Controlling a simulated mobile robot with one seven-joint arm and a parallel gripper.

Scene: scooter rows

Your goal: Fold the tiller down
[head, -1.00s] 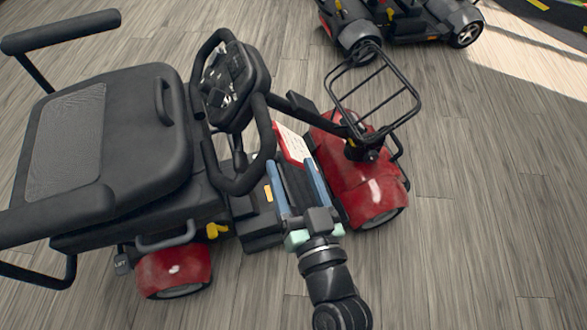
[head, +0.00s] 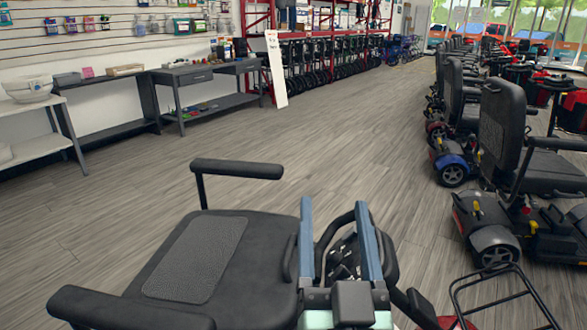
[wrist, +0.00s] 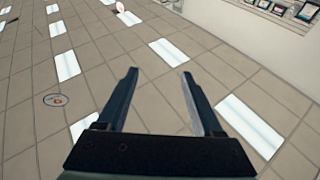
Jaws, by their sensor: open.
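The tiller (head: 342,262), with its black looped handlebar and control console, shows upright beside the seat in the head view, partly hidden by my fingers. I see no contact with the tiller, and the depth gap is hard to judge.
The scooter's front basket (head: 505,295) stands at lower right. A row of parked scooters (head: 490,215) runs along the right. Workbenches (head: 205,78) and a red rack (head: 258,45) line the back left. Open floor (head: 340,140) lies in the middle.

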